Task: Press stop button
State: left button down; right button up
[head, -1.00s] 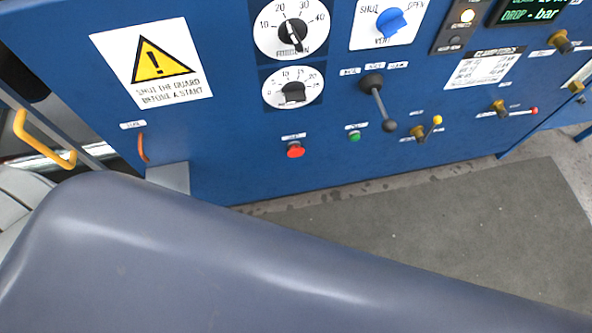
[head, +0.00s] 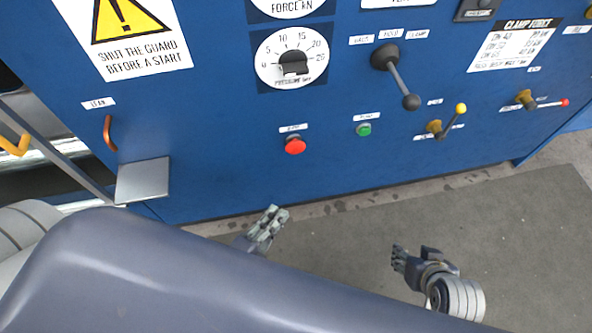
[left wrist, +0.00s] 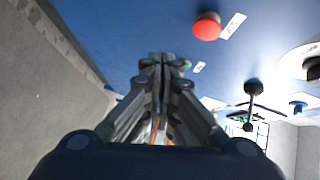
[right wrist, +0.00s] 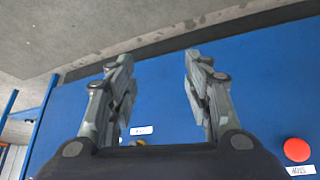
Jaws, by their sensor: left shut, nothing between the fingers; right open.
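The red stop button (head: 295,145) sits on the blue panel under a small label. It also shows at the top of the left wrist view (left wrist: 206,26) and at the lower right of the right wrist view (right wrist: 297,149). My left gripper (head: 272,222) is shut and empty, below the red button and apart from it. Its closed fingers (left wrist: 162,62) show in the left wrist view. My right gripper (head: 412,254) is open and empty, lower and to the right of the button. Its spread fingers (right wrist: 158,62) show in the right wrist view.
A green button (head: 363,129) is right of the red one. A black lever (head: 397,78), a yellow-tipped handle (head: 447,122) and a red-tipped handle (head: 540,102) stick out farther right. A grey plate (head: 142,181) juts out at left. The floor mat (head: 530,240) is clear.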

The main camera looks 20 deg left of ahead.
aim_at(295, 146)
pick_arm(q)
jog(key=r+m+t+b, duration=0.1)
jog(key=r, duration=0.1)
jog(key=r+m+h+b, duration=0.1)
jog(key=r, duration=0.2)
jog(key=shift+w+d+m+t, duration=0.15)
jog(key=shift+d+m+t, duration=0.05)
jog(key=shift+m+t, duration=0.2)
pick_arm(e)
jog(key=shift+t, duration=0.4)
jog(key=r, duration=0.4)
jog(key=shift+s+r, duration=0.1)
jog(key=shift+s, duration=0.25)
pick_arm(q)
jog(key=shift+f, duration=0.1)
jog(key=w+b, duration=0.2)
jog(key=w, duration=1.1)
jog(key=shift+d, duration=0.35)
pick_arm(e)
jog(key=w+a+r+t+y, duration=0.2)
jog(key=w+a+r+t, duration=0.1)
jog(key=w+r+t, duration=0.2)
jog(key=shift+w+r+t, duration=0.4)
jog(key=shift+w+r, duration=0.65)
jog(key=shift+w, duration=0.7)
